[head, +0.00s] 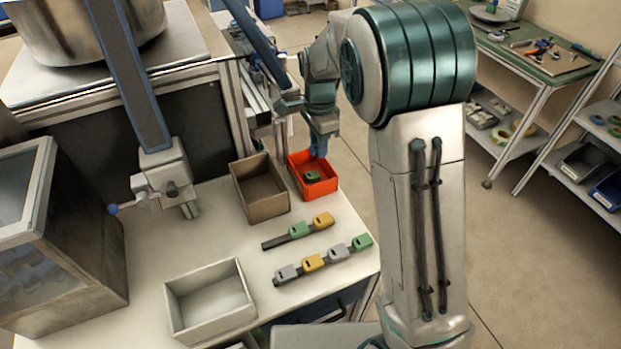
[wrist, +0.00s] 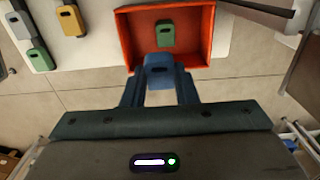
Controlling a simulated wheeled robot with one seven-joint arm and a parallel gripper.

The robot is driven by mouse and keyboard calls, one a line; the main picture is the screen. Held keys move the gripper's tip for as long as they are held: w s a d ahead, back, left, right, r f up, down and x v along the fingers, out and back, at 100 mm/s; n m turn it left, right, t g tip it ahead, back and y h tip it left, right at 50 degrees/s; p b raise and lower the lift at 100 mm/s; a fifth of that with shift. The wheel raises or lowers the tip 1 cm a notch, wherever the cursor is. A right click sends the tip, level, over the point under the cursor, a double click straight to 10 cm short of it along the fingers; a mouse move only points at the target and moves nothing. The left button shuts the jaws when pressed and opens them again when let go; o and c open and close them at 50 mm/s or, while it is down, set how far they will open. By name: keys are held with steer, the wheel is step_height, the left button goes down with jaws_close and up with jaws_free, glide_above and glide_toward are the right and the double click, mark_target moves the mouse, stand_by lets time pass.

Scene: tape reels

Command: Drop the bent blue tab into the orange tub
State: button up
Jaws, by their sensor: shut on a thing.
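My gripper (wrist: 160,88) is shut on a blue tab (wrist: 159,66), which has a dark slot and sits between the two blue fingers. In the wrist view the tab overlaps the near rim of the orange tub (wrist: 126,40). In the head view my gripper (head: 319,147) is just above the back of the orange tub (head: 319,192), pointing down. The tab is too small there to tell from the fingers. A green tab (wrist: 165,36) lies inside the tub and also shows in the head view (head: 312,176).
A brown box (head: 264,208) stands just left of the tub. A white tray (head: 211,325) is at the table's front. Two dark rails hold tabs, including a yellow tab (head: 313,262) and a grey tab (head: 286,274). A post (head: 135,85) rises at left.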

steer(key=o, duration=1)
step_height(320, 180, up, 14)
steer(key=shift+f+b, duration=0.1)
steer(key=shift+b, duration=0.7)
steer(key=shift+a, duration=0.1)
